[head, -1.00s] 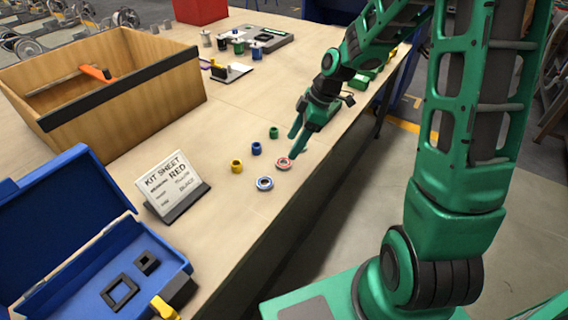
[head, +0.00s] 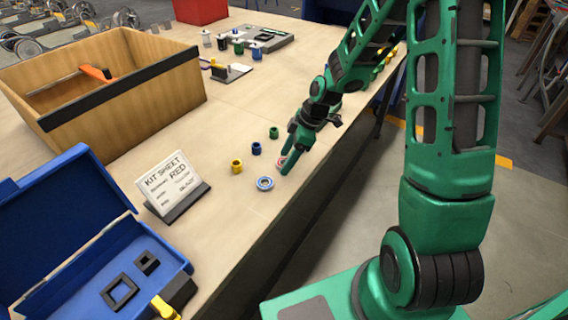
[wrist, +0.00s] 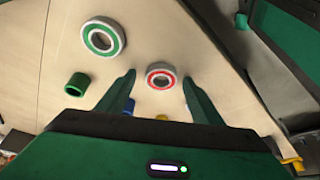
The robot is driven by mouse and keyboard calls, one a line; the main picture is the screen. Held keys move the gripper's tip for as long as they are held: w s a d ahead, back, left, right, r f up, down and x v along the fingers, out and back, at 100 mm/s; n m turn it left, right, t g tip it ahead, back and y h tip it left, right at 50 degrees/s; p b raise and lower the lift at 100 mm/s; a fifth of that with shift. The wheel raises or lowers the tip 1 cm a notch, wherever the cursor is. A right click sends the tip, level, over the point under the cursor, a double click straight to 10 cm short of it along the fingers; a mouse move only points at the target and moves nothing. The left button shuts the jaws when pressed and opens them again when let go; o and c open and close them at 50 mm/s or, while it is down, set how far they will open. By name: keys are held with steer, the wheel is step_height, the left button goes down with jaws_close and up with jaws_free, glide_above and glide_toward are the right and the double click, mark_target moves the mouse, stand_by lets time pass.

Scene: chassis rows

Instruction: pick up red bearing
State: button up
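The red bearing (head: 279,162), a pale ring with a red band, lies flat near the table's front edge. In the head view my gripper (head: 287,162) partly covers it. In the wrist view the red bearing (wrist: 161,69) shows whole, between the two spread fingertips of my gripper (wrist: 158,77). The fingers are apart and empty; I cannot tell their exact height above the table. A kit sheet (head: 172,181) stands to the left and reads RED.
A blue-ringed bearing (head: 265,184) lies close by. A green-ringed bearing (wrist: 103,37) shows in the wrist view. Yellow (head: 237,166), blue (head: 256,148) and green (head: 273,132) bushings stand behind. A wooden bin (head: 150,110) and open blue case (head: 150,262) are left.

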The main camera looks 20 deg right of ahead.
steer(key=c, duration=1)
steer(key=shift+r, duration=0.1)
steer(key=shift+r, duration=0.45)
steer(key=r, duration=0.2)
steer(key=a+r, duration=0.1)
steer(key=shift+r, duration=0.4)
steer(key=a+r, duration=0.2)
steer(key=a, duration=0.1)
steer(key=s+a+r, duration=0.1)
steer(key=a+r, duration=0.1)
steer(key=a, duration=0.2)
steer(key=a+r, duration=0.2)
steer(key=a, duration=0.1)
steer(key=shift+s+a+r, duration=0.1)
steer(key=shift+s+a, duration=0.05)
steer(key=shift+a, duration=0.15)
